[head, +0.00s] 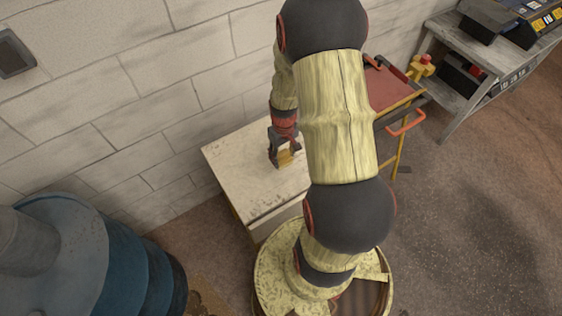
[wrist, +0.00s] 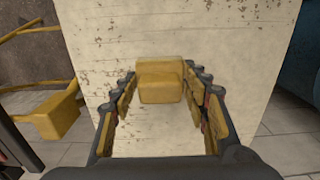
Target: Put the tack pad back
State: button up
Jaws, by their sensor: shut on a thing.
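My gripper (head: 283,160) is over the pale bench top (head: 232,160), in the middle of the head view. Its fingers (wrist: 160,76) stand on both sides of a yellow block, which I take to be the tack pad (wrist: 161,88). The gripper is shut on it. In the wrist view the block shows a stepped shape, with a raised back part and a lower front part. In the head view only a small part of the tack pad (head: 286,158) shows, by the fingertips. I cannot tell whether it touches the bench top or hangs just above it.
A red-topped stand (head: 388,85) with yellow legs and an orange-red handle is right of the bench. A grey shelf table (head: 450,45) is at the upper right. A block wall runs behind the bench. A large blue drum (head: 90,245) is at lower left. Floor at right is open.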

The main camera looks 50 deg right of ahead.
aim_at(281, 162)
jog(key=shift+w+a+f, duration=0.1)
jog(key=shift+a+f, duration=0.05)
jog(key=shift+f, duration=0.15)
jog(key=shift+w+a+f+b, duration=0.15)
jog(key=shift+f+b, duration=0.2)
jog(key=shift+f, duration=1.3)
jog(key=shift+f, duration=0.1)
jog(key=o, duration=1.1)
